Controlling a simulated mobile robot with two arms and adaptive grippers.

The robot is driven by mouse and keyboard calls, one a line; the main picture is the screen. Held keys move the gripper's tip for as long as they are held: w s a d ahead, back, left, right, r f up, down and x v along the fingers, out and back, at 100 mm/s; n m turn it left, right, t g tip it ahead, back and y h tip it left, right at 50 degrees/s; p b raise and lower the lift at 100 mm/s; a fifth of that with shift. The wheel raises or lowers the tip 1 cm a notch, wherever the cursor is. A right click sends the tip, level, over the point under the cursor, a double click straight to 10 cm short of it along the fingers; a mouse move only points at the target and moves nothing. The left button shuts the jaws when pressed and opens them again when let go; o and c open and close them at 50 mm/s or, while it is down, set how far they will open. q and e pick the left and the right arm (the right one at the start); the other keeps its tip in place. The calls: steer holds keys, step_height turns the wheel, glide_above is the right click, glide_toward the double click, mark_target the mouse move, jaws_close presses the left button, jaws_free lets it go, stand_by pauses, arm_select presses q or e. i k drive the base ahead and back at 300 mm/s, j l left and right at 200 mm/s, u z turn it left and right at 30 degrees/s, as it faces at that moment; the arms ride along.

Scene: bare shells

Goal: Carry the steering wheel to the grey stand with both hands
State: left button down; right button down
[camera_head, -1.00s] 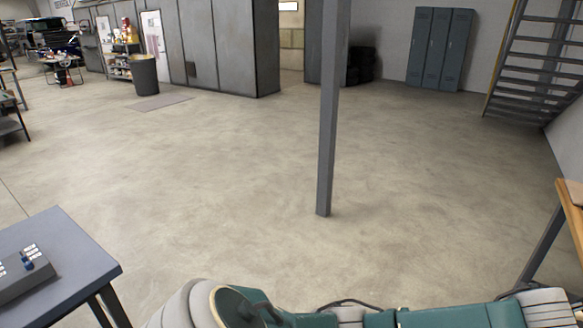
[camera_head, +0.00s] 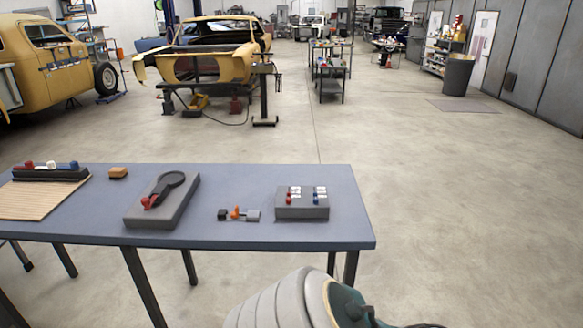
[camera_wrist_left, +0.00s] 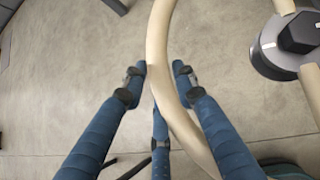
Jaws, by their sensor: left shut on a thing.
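The steering wheel (camera_wrist_left: 159,38) shows in the left wrist view as a cream rim with cream spokes and a dark hub at the upper right; only part of it shows. My left gripper (camera_wrist_left: 159,84) is shut on the rim, with blue fingers on both sides and a third behind. The wheel is over bare floor. Neither gripper shows in the head view, and my right gripper is not seen. A dark grey post stand (camera_head: 264,97) with a flat base stands beyond the table, right of the yellow car shell; I cannot tell whether it is the task's stand.
A blue-grey table (camera_head: 240,184) stands close in front, holding a switch box (camera_head: 302,206), a grey block with a black ring tool (camera_head: 166,203) and small parts. Beyond are a yellow car shell (camera_head: 210,65) on supports and a shelf cart (camera_head: 332,85). Floor on the right is open.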

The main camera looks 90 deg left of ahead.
mark_target(172, 179)
steer(key=u, duration=2.4)
steer(key=i+j+u, duration=0.2)
steer(key=u, duration=0.15)
steer(key=i+j+u, duration=0.35)
steer(key=i+j, duration=0.95)
steer(key=j, duration=0.15)
